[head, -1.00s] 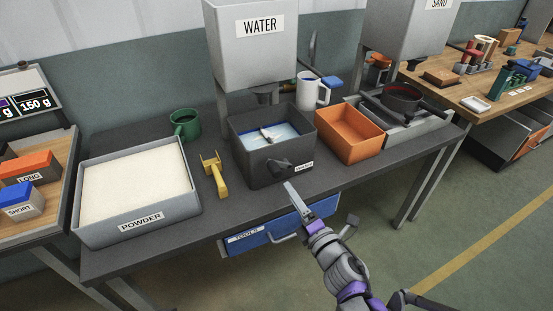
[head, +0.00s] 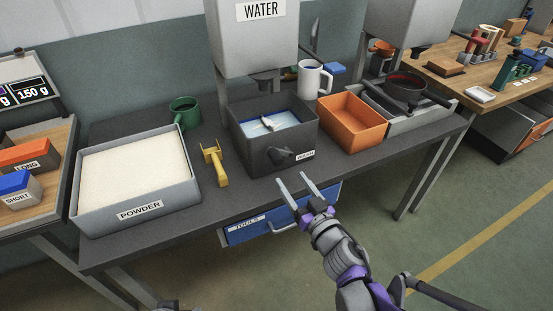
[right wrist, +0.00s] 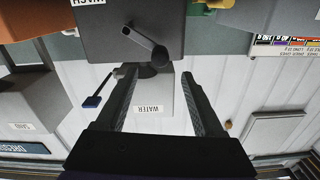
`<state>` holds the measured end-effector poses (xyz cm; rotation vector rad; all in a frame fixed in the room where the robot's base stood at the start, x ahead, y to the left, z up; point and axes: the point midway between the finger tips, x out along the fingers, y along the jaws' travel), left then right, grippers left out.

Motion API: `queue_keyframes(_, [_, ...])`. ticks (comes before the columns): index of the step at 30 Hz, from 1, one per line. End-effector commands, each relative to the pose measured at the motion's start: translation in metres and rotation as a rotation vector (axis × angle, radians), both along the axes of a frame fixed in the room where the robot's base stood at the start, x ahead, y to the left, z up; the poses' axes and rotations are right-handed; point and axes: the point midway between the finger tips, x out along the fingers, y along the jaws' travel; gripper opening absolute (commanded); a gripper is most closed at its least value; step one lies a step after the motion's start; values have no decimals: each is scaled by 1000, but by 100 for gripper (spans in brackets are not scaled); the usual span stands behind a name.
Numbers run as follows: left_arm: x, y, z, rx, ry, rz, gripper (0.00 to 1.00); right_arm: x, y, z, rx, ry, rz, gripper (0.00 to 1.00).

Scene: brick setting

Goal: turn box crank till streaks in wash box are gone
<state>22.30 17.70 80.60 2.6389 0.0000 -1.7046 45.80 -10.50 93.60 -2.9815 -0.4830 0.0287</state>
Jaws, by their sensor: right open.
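The dark grey wash box (head: 245,150) stands on the dark bench under the water tank, with bluish water and a whitish object inside. I cannot make out streaks at this size. Its black crank (head: 283,155) is on the front wall, beside the label; the box (right wrist: 105,35) and crank (right wrist: 146,44) also show upside down in the right wrist view. My right gripper (head: 294,183) is open and empty, just in front of and below the crank, apart from it. In the right wrist view the fingers (right wrist: 166,85) point toward the crank. My left gripper is not in view.
An orange bin (head: 352,124) stands right of the wash box, a yellow tool (head: 217,166) and powder tray (head: 133,213) left. A green mug (head: 184,112) and white mug (head: 314,80) stand behind. The blue tools drawer (head: 258,230) is under the bench edge, near my right gripper.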

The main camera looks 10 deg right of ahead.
Motion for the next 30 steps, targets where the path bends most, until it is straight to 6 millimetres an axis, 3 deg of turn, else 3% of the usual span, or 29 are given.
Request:
queue_keyframes(15, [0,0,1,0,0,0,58,83,28,0,-3,-1,1,69])
queue_keyframes(28, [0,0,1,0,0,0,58,95,32,0,-4,-1,0,69])
queue_keyframes(30, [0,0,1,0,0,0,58,95,32,0,-4,-1,0,60])
